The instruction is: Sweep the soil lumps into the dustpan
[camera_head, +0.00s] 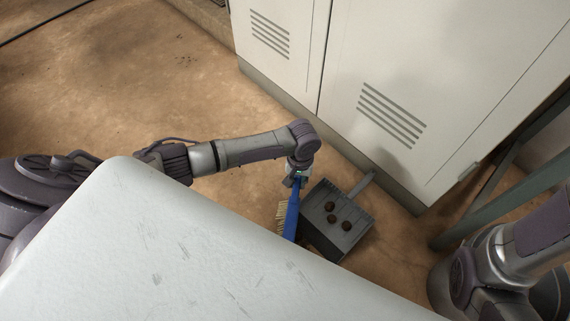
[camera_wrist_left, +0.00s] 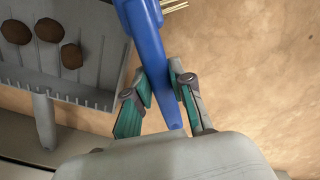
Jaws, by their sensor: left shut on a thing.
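The grey dustpan (camera_head: 352,209) lies on the floor beside the cabinet, its handle pointing at the cabinet. Three dark brown soil lumps (camera_head: 346,225) rest inside it. The dustpan also shows in the left wrist view (camera_wrist_left: 90,32), with the lumps (camera_wrist_left: 48,26) in it. My left gripper (camera_head: 297,180) is shut on the handle of the blue brush (camera_head: 292,215), at the left side of the dustpan. The brush's pale bristles face left, away from the lumps. In the left wrist view the handle (camera_wrist_left: 143,22) passes between the fingers (camera_wrist_left: 160,85). My right gripper is out of view.
A pale cabinet (camera_head: 430,70) with vents stands behind the dustpan. A light, scratched surface (camera_head: 190,250) fills the lower foreground. A green-grey metal frame (camera_head: 510,205) stands at the right. The brown floor (camera_head: 130,80) at the left is clear.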

